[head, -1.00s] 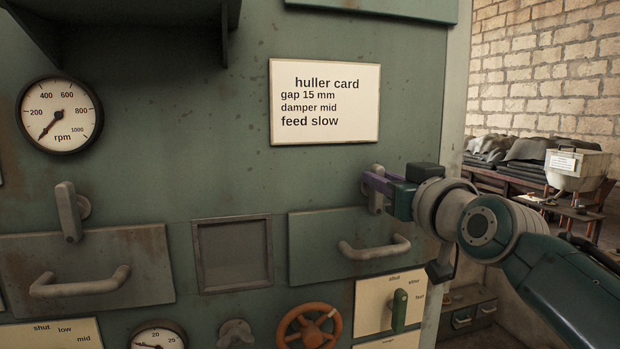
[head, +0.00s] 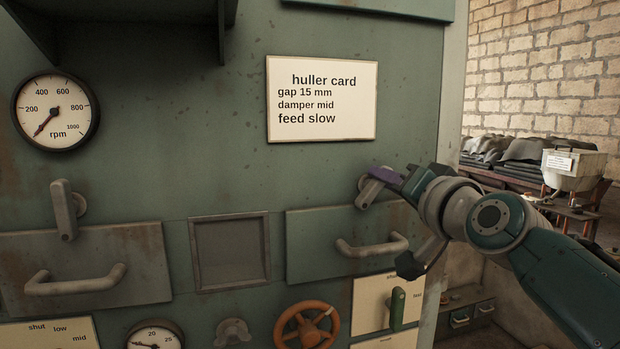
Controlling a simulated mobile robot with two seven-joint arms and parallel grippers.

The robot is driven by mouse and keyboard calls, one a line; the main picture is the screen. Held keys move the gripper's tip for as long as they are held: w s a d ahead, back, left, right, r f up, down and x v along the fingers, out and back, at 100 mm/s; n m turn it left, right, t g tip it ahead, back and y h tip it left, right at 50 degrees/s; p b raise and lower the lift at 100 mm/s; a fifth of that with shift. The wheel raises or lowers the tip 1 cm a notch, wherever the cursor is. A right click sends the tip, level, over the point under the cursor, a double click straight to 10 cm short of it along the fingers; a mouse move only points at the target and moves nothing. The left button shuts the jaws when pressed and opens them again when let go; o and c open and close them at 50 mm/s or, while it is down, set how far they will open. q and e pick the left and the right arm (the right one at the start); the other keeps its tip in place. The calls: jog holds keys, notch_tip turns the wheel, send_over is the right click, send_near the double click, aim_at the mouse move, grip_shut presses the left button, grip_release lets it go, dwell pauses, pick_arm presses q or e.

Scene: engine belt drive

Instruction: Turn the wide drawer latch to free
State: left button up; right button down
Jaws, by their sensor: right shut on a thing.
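A grey latch (head: 368,194) sits at the top edge of the right-hand drawer (head: 312,229) in the head view. It is tilted, its upper end leaning right and its lower end at the drawer's top edge. My right gripper (head: 384,175), with purple fingers, is shut on the latch's upper end and hides part of it. The left-hand drawer (head: 140,258) has a similar grey latch (head: 63,210), close to upright, hanging over its top edge. Both drawers look closed. My left gripper is out of view.
An orange handwheel (head: 307,325) and a green lever (head: 397,309) are below the right drawer. A curved drawer handle (head: 372,247) projects under my right gripper. The huller card (head: 321,99) hangs above. An rpm gauge (head: 56,112) is at the left.

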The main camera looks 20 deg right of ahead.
jog(key=shift+d+f+m+b, duration=0.1)
jog(key=shift+f+m, duration=0.15)
jog(key=shift+m, duration=1.4)
jog(key=shift+d+f+m+b, duration=0.15)
jog(key=shift+f+m, duration=0.1)
jog(key=shift+m, duration=1.35)
jog(key=shift+d+f+m+b, duration=0.1)
jog(key=shift+f+m, duration=0.15)
jog(key=shift+m, duration=1.4)
jog(key=c, duration=0.8)
grip_release()
